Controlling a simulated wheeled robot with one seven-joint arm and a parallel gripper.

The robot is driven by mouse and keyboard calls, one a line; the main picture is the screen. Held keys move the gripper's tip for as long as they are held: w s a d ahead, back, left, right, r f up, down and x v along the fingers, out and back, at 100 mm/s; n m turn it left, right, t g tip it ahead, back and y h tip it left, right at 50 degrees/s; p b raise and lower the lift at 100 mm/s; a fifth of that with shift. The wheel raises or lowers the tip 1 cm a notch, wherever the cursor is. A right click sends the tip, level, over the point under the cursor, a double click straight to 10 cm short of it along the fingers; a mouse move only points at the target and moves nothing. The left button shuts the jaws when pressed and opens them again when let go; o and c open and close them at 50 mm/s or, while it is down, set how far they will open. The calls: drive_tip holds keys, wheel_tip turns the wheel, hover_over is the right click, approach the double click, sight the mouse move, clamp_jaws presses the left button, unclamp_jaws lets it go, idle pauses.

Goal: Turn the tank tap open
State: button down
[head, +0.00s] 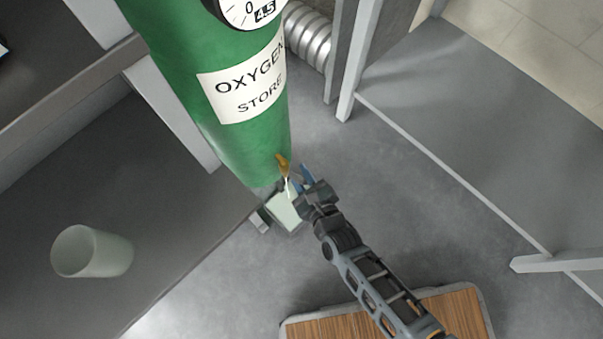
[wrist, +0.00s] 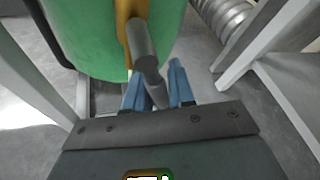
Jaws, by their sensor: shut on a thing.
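The green oxygen tank (head: 240,150) stands upright left of my arm, with a white "OXYGEN STORE" label; it also fills the upper left of the wrist view (wrist: 85,40). Its brass tap (head: 283,163) sticks out low on its side. In the wrist view the tap (wrist: 124,22) has a grey handle (wrist: 145,55) that reaches down between my blue fingers. My gripper (head: 298,178) is shut on this handle; in the wrist view my gripper (wrist: 157,92) shows one finger on either side of it. The handle's far end is partly hidden by the fingers.
A pale green object (head: 285,211) sits below the tap, partly hidden by my gripper. A translucent cup (head: 92,251) lies or stands on the dark surface at left. A ribbed metal duct (head: 309,38) and grey frame posts are behind right.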

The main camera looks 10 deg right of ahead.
drive_tip(key=c, duration=1.1)
unclamp_jaws()
drive_tip(key=shift+o, duration=0.3)
drive_tip(key=shift+a, duration=0.15)
